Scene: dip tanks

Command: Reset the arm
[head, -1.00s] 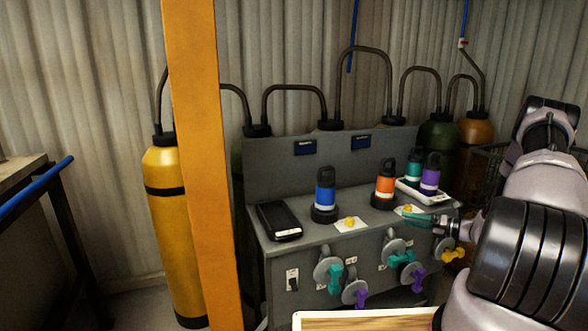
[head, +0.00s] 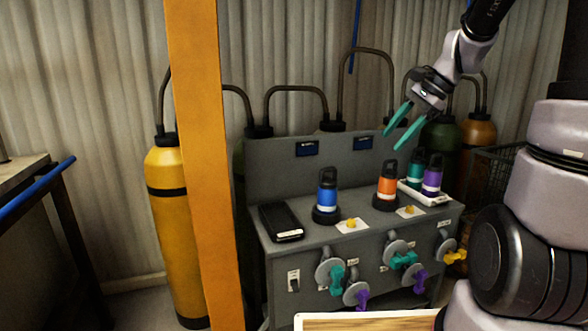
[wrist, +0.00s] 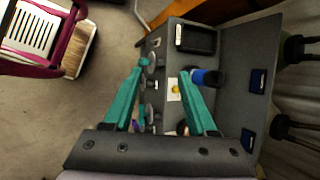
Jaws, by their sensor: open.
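My gripper (head: 397,119) is open and empty, with two teal fingers, raised in the air above the right part of the grey bench (head: 335,245) in the head view. The gripper also shows in the wrist view (wrist: 160,95), its fingers spread over the bench's front side. Below it in the head view stand an orange bottle (head: 387,186), a teal bottle (head: 415,168) and a purple bottle (head: 432,180). A blue bottle (head: 327,195) stands further left on the bench. It also shows in the wrist view (wrist: 205,77), beyond the right finger.
A black tray-like device (head: 281,222) lies on the bench's left end. Several knobs and valves line the bench front. A yellow post (head: 200,150) stands at left, before a yellow cylinder (head: 170,240). A wire basket (head: 497,165) is at right. Air above the bench's left is clear.

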